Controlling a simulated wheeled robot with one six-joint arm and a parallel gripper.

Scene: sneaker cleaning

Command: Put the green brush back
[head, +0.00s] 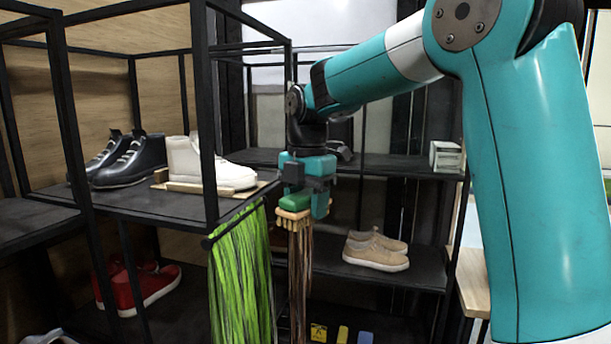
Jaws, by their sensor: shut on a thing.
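My gripper (306,184) is in the middle of the head view, pointing down at the end of my teal arm. It is shut on the green brush (295,201), which has a green back and a tan underside. The brush is held level with the end of the rack's shelf, just right of it in the picture. Part of the brush is hidden by the gripper. Brown strands (300,275) hang directly below the brush; I cannot tell whether they touch it.
Bright green laces (240,275) hang from a bar at the black rack's end. Black shoes (128,160) and a white sneaker (208,163) stand on its shelf. Red shoes (140,285) are lower left. Tan shoes (375,250) sit on the back shelf, with free room around them.

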